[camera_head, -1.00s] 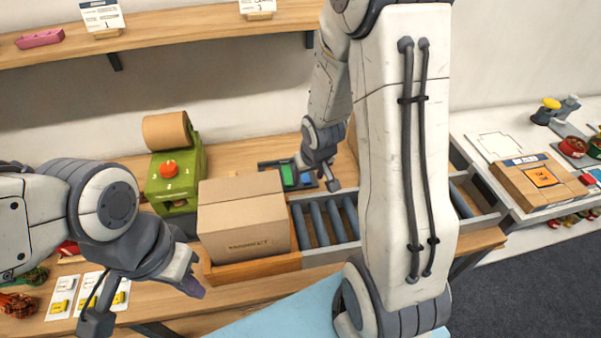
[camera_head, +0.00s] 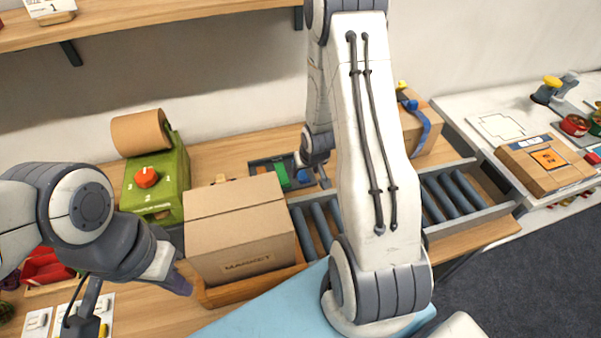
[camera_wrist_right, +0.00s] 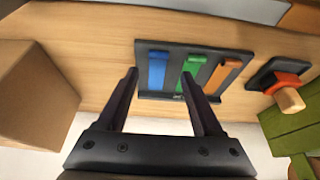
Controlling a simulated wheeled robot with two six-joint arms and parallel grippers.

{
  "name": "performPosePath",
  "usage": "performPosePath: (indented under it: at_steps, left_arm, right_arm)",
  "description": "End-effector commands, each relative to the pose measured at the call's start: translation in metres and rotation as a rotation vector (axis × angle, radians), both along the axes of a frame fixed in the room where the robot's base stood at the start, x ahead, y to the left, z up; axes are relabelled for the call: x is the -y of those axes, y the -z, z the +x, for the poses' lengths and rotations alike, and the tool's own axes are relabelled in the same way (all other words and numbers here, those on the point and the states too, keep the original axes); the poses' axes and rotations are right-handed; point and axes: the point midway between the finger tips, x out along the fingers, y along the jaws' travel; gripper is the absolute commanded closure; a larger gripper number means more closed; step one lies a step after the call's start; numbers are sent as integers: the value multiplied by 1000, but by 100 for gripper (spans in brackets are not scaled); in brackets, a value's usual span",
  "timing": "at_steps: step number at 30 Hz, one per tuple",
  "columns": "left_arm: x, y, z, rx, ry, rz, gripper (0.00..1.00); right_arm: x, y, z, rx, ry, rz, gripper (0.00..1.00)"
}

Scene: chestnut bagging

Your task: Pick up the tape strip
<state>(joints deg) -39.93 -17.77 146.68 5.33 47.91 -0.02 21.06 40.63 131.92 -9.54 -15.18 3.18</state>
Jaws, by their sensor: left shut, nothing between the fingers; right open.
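A dark tray (camera_wrist_right: 215,92) holds a blue strip (camera_wrist_right: 158,68), a green strip (camera_wrist_right: 189,72) and an orange strip (camera_wrist_right: 224,72), side by side. In the head view the green strip (camera_head: 283,177) and part of the blue strip (camera_head: 303,176) show. Which one is the task's strip I cannot tell. My right gripper (camera_wrist_right: 160,76) is open and empty, with its fingertips over the tray and the blue strip seen between them. It also shows in the head view (camera_head: 322,178).
A closed cardboard box (camera_head: 238,225) stands before the tray. A green dispenser (camera_head: 160,185) with a brown roll is at left. An orange stamp (camera_wrist_right: 284,88) sits beside the tray. Behind my right arm, another box (camera_head: 430,125) stands near the roller conveyor (camera_head: 455,190).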

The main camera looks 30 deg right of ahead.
Motion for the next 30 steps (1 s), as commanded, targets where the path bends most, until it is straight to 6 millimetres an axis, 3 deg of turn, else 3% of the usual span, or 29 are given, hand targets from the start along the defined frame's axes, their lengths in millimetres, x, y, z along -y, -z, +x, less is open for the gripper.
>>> performPosePath:
  at_steps: [10,20,25,26,30]
  left_arm:
    - [0,-12,0,0,0,0,100]
    - [0,-12,0,0,0,0,100]
    - [0,-12,0,0,0,0,100]
    - [0,-12,0,0,0,0,100]
    - [0,-12,0,0,0,0,100]
  right_arm:
    - [5,40,12,-3,0,1,32]
    - [6,46,14,-1,0,0,32]
    - [6,45,14,-1,0,0,94]
    - [6,45,14,-1,0,0,100]
    - [6,45,14,-1,0,0,100]
